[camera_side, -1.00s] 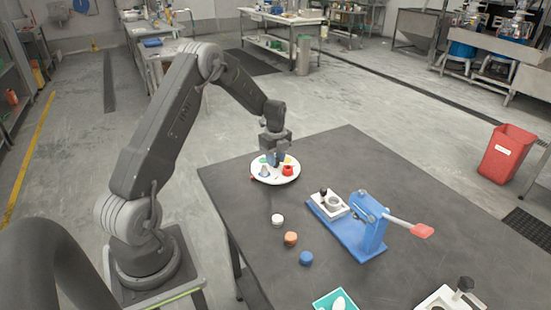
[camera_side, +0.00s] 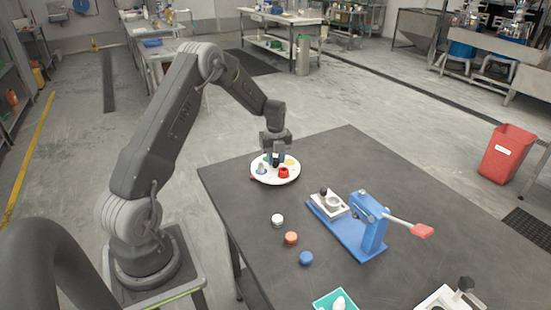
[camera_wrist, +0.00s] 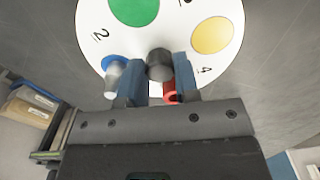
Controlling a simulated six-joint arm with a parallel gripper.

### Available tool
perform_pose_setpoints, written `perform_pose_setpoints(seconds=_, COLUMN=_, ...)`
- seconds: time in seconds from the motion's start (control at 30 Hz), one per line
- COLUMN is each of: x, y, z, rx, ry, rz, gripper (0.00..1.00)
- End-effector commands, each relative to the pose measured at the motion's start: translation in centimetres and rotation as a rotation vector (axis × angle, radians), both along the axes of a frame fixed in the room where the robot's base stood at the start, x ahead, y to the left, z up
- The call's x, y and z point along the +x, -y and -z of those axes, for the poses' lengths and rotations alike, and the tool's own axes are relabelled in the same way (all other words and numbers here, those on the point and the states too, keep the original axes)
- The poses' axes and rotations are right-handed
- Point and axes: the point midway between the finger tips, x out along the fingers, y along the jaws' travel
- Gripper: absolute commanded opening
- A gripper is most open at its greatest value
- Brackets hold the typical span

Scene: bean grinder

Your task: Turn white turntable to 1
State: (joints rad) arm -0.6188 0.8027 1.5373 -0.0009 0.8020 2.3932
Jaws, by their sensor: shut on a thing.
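The white turntable (camera_side: 259,176) lies on the dark table's far left part. In the wrist view, the turntable (camera_wrist: 176,22) shows a green spot (camera_wrist: 134,9), a yellow spot (camera_wrist: 213,35) and the numbers 2 and 4; another number at the top is cut off. A grey piece (camera_wrist: 114,78) stands on a blue spot left of my fingers, and a red piece (camera_wrist: 170,88) is partly hidden beside the right finger. My gripper (camera_side: 276,160) points down at the turntable's middle. Its blue fingers are shut on the dark knob (camera_wrist: 160,60) at the centre.
A blue press (camera_side: 372,225) with a red-ended lever stands on the table to the right. White (camera_side: 277,221), orange (camera_side: 291,238) and blue (camera_side: 306,258) round pieces lie in front. A teal tray (camera_side: 325,304) is at the near edge.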

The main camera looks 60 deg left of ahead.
Motion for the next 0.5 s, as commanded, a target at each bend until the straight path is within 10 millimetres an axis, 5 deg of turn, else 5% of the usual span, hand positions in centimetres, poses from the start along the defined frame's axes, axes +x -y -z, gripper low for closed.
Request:
perform_pose_setpoints(seconds=0.47, x=0.05, y=-0.02, z=-0.1, rx=0.002, ry=0.0, rz=0.013, gripper=0.0)
perform_pose_setpoints(seconds=0.5, x=0.05, y=-0.02, z=-0.1, rx=0.002, ry=0.0, rz=0.013, gripper=0.33)
